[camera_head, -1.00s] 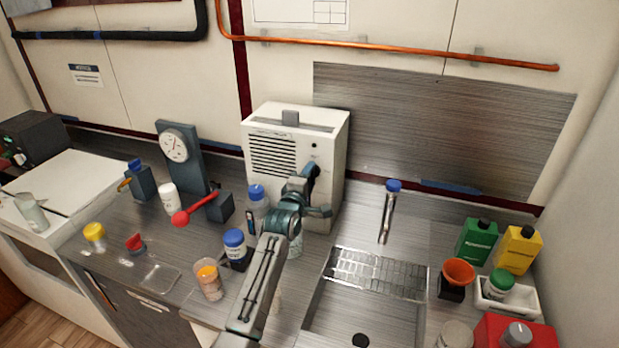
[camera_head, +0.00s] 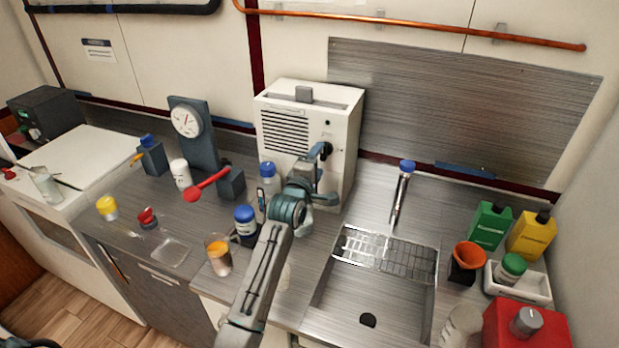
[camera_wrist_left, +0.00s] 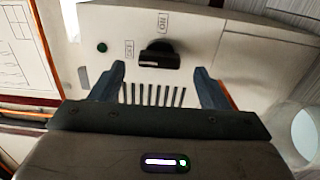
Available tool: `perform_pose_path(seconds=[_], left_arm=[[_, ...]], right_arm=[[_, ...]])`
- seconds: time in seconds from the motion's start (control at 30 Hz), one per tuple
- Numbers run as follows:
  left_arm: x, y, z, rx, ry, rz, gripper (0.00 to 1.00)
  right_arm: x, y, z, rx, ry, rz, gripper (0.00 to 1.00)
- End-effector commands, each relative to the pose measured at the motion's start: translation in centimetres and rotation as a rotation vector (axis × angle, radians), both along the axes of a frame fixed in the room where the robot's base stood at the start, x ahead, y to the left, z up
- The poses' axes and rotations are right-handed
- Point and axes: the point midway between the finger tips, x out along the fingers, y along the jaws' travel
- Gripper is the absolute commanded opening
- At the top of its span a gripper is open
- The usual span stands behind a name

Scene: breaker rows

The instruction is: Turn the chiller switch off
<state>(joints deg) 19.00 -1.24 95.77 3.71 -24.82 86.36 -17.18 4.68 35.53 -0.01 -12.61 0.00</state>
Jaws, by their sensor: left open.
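The chiller (camera_head: 338,125) is a white box with a slotted vent, standing at the back of the counter. Its switch is a black rotary knob (camera_wrist_left: 160,54) on the front face, seen in the wrist view between an upside-down ON label (camera_wrist_left: 162,22) and a small OFF label (camera_wrist_left: 129,49). A green light (camera_wrist_left: 102,47) is beside it. The knob's grip lies about level in that picture; its pointer is unclear. My left gripper (camera_head: 322,152) is at the chiller's front. In the wrist view its open fingers (camera_wrist_left: 160,82) are spread in front of the knob, with nothing held.
A blue-capped bottle (camera_head: 268,178) stands left of my gripper. A gauge stand (camera_head: 198,140) with a red-handled lever (camera_head: 207,185) is farther left. The sink (camera_head: 375,290) and tap (camera_head: 400,190) are on the right. Several bottles and an orange funnel (camera_head: 469,254) stand beyond.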

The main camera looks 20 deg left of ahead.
Motion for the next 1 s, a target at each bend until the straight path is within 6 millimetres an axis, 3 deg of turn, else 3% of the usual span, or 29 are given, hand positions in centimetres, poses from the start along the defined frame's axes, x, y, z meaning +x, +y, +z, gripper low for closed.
perform_pose_path(seconds=[0.2, 0.4, 1.0], left_arm=[[-4.2, 0.2, -0.4, -0.001, 0.0, 0.0, 0.69], [-6.5, 0.2, -0.2, -0.001, 0.0, 0.0, 0.69], [-7.1, 0.3, 0.0, 0.0, 0.001, 0.0, 0.69]], right_arm=[[0.0, 0.0, -1.7, 0.0, 0.0, 0.0, 0.36], [0.0, 0.0, -2.4, 0.0, 0.0, 0.0, 0.36], [0.0, 0.3, -2.4, 0.003, 0.0, -0.001, 0.36]])
